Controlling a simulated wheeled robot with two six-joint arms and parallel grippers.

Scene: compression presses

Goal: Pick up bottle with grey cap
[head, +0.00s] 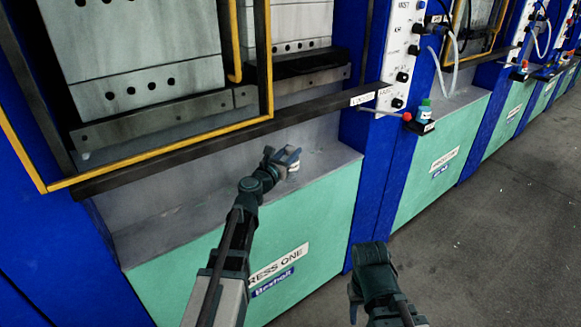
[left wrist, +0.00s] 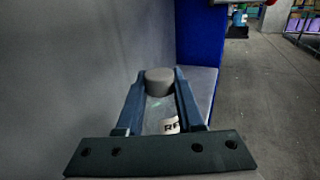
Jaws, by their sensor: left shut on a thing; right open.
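The bottle with the grey cap (left wrist: 159,82) is between the fingers of my left gripper (left wrist: 158,98) in the left wrist view. Its pale label shows part of some dark letters, and its lower part is hidden by the gripper. In the head view my left gripper (head: 283,160) is shut on the bottle (head: 293,165) above the grey ledge of press one, mostly hiding it. My right gripper (head: 354,300) is low in the head view, in front of the press and away from the bottle; it holds nothing that I can see.
The grey ledge (head: 325,160) runs along the green front of press one (head: 320,225). A yellow-edged frame (head: 150,155) hangs above the ledge at left. Open floor (head: 490,230) lies at right.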

